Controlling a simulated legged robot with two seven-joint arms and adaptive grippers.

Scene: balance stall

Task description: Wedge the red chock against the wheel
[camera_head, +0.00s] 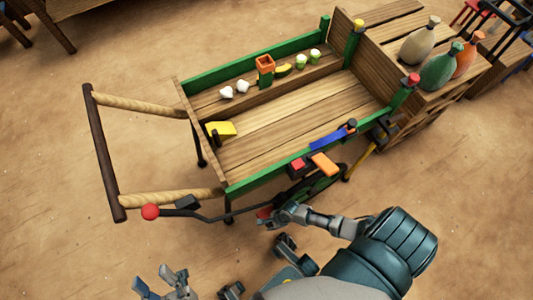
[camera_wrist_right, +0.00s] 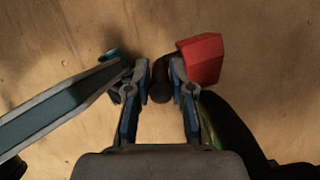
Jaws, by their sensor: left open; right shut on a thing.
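The red chock (camera_wrist_right: 203,58) shows in the right wrist view, with a dark round handle (camera_wrist_right: 160,90) beside it. My right gripper (camera_wrist_right: 160,75) is shut on this handle, close above the brown ground. In the head view, a small part of the red chock (camera_head: 264,212) shows by my right gripper (camera_head: 280,214), beside the cart's near side. The dark wheel (camera_head: 322,184) is partly hidden under the cart's near green rail; a dark curved part, likely the wheel (camera_wrist_right: 235,130), lies right of the gripper. I cannot tell whether chock and wheel touch. My left gripper (camera_head: 162,281) is open and empty.
The wooden cart (camera_head: 290,112) carries small vegetables and a yellow wedge-shaped piece (camera_head: 221,129). A dark lever with a red knob (camera_head: 150,212) reaches left along its near side. A grey-blue bar (camera_wrist_right: 60,110) crosses left in the wrist view. Ground at lower left is clear.

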